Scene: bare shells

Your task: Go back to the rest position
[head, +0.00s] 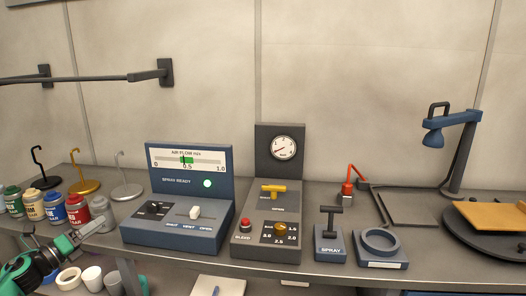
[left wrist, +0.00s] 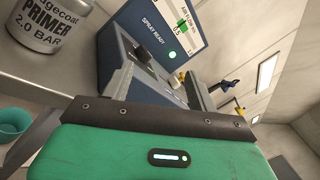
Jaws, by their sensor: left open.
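My left gripper (head: 88,234) is at the lower left of the head view, its green and grey arm coming in from the left edge. It is open and I see nothing held in it. It is close to the grey can (head: 101,213), which reads "PRIMER 2.0 BAR" in the left wrist view (left wrist: 52,22); I cannot tell whether they touch. The blue air-flow console (head: 175,236) stands to the gripper's right and also shows in the left wrist view (left wrist: 160,45). My right gripper is in neither view.
Several paint cans, including a red one (head: 76,211), line the shelf's left end. Hook stands (head: 84,186) are behind them. A gauge panel (head: 279,143), a spray lever (head: 329,241) and a blue lamp (head: 455,140) stand farther right.

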